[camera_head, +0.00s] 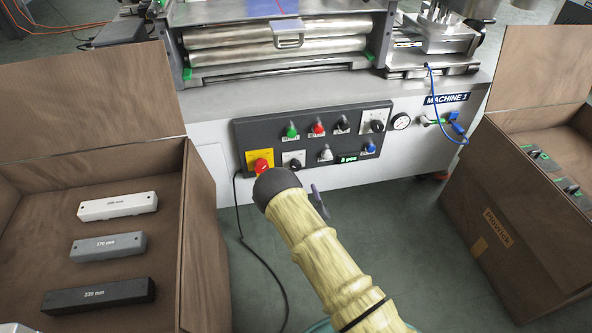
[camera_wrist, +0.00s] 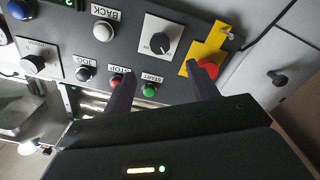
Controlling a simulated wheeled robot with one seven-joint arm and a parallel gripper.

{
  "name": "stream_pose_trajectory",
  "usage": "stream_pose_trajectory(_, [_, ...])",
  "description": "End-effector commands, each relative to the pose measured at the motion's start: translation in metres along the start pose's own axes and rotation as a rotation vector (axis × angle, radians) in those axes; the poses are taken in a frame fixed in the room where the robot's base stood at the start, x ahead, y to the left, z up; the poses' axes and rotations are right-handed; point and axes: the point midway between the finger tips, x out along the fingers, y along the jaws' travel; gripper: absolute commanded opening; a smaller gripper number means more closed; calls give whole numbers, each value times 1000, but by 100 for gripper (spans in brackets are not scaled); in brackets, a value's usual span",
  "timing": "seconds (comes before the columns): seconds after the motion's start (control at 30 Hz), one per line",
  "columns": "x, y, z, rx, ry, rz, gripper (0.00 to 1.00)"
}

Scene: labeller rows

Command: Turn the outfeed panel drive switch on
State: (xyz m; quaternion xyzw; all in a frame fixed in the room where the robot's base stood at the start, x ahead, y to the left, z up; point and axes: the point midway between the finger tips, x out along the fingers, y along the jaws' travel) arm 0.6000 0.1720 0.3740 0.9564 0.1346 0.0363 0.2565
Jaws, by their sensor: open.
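The dark control panel (camera_head: 330,137) is on the front of the white machine. A black rotary knob on a white plate (camera_head: 293,160) sits low on the panel, right of the red emergency button; it also shows in the wrist view (camera_wrist: 160,42). A second knob on a white plate (camera_head: 374,122) is at the panel's upper right. I cannot read which of the two is labelled drive, nor their settings. My gripper (camera_wrist: 162,72) is open and empty, facing the panel.
The red emergency button (camera_head: 261,165) on yellow is close to one finger in the wrist view. Green (camera_head: 291,131) and red (camera_head: 318,128) push buttons are above. Open cardboard boxes stand left (camera_head: 198,235) and right (camera_head: 508,255). A black cable hangs below the panel.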

Motion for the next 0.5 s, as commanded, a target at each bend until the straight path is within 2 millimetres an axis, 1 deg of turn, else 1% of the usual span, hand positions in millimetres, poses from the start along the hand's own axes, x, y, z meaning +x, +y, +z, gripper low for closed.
stream_pose_trajectory(0.03, [10,-1,2,1,5,2,59])
stream_pose_trajectory(0.1, [22,-1,2,1,5,1,59])
stream_pose_trajectory(0.5, [93,-1,3,1,4,2,59])
